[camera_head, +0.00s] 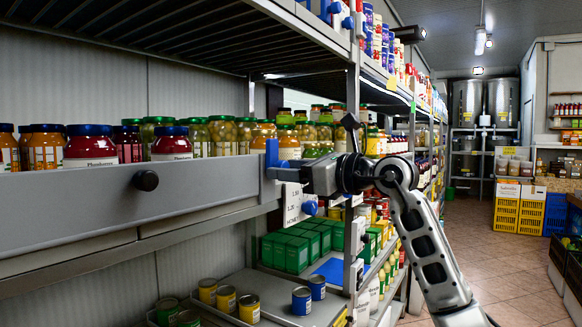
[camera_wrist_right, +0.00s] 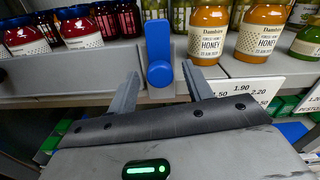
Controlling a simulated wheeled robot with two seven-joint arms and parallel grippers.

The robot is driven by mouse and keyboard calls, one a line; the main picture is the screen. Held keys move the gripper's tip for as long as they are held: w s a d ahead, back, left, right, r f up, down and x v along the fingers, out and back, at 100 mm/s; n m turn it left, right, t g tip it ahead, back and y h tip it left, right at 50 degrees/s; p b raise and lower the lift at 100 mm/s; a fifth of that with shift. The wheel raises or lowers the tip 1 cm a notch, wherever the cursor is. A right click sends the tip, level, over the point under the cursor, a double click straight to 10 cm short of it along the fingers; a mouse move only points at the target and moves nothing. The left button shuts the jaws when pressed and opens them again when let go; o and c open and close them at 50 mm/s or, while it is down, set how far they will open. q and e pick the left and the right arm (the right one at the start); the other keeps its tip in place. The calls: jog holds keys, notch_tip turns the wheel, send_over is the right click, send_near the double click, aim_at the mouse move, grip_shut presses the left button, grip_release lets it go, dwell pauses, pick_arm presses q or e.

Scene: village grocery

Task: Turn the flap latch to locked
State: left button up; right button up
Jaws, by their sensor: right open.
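The latch is a blue lever (camera_head: 272,154) at the right end of a long grey flap (camera_head: 90,205) on the shelf front. In the right wrist view the latch (camera_wrist_right: 158,48) stands upright, with its rounded pivot end at the bottom. My right gripper (camera_head: 285,174) is at the latch. In the wrist view its open fingers (camera_wrist_right: 160,80) lie on either side of the latch's lower end, with gaps showing on both sides. The gripper partly hides the latch in the head view. My left gripper is out of view.
A black knob (camera_head: 146,181) sticks out of the flap. Jars (camera_head: 90,146) stand close behind it, and honey jars (camera_wrist_right: 258,32) stand right of the latch. A price card (camera_head: 293,204) hangs just below my gripper. The aisle floor (camera_head: 490,240) at right is clear.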

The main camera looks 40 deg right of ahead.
jog(key=c, duration=1)
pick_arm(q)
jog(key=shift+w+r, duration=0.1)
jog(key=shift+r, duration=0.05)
pick_arm(e)
jog(key=shift+n, duration=0.3)
pick_arm(q)
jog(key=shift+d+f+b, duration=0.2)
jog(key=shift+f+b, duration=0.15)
jog(key=shift+b, duration=0.6)
pick_arm(e)
jog(key=n, duration=1.7)
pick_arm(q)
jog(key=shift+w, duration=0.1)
pick_arm(e)
jog(key=shift+n, duration=0.4)
